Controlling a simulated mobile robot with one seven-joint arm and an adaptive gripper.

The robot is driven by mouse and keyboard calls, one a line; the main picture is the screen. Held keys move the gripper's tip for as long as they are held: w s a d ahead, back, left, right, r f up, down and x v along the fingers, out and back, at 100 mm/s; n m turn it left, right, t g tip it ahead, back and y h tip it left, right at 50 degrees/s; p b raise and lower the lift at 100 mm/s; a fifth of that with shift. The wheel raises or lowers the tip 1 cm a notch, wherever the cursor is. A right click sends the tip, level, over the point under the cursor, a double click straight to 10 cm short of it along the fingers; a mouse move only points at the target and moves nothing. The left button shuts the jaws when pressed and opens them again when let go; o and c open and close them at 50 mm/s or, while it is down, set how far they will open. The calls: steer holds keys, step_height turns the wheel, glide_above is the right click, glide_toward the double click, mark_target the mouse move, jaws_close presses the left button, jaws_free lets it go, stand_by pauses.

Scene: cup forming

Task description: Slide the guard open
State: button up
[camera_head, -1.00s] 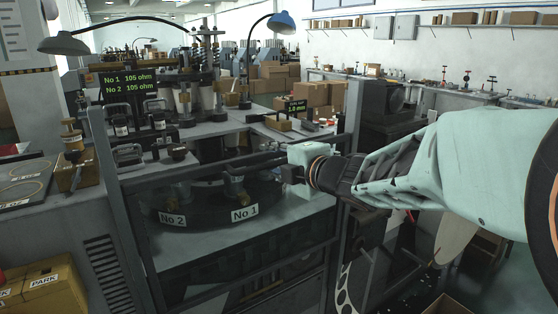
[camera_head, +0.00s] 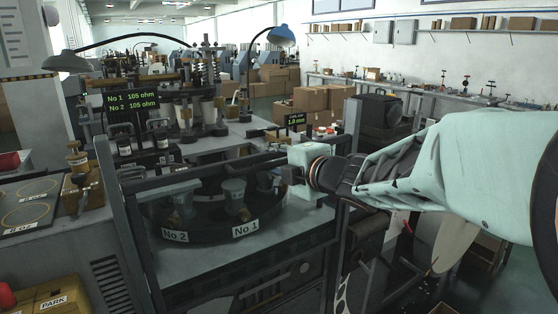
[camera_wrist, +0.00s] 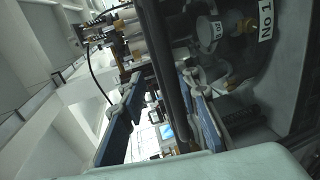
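The guard is a dark framed panel in front of the round turntable, with a top rail (camera_head: 205,176) running across between two posts. The rail shows in the wrist view as a dark bar (camera_wrist: 167,65). My gripper (camera_head: 290,174) is at the right part of this rail. In the wrist view its two blue-padded fingers (camera_wrist: 160,120) stand apart on either side of the bar, with a visible gap on the left side. Behind and below the rail, cup-like fixtures (camera_head: 234,192) stand on the turntable (camera_head: 206,230), labelled No 1 and No 2.
A green readout (camera_head: 132,100) and desk lamps stand at the machine's back. A yellow box (camera_head: 48,298) marked PARK is at the lower left. The right post of the frame (camera_head: 345,225) stands below my wrist. Cardboard boxes (camera_head: 310,98) are stacked behind.

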steer(key=p+v, duration=0.4)
steer(key=v, duration=0.8)
steer(key=shift+s+r, duration=0.2)
steer(key=shift+s, duration=0.05)
stand_by(0.5)
steer(key=shift+d, duration=0.1)
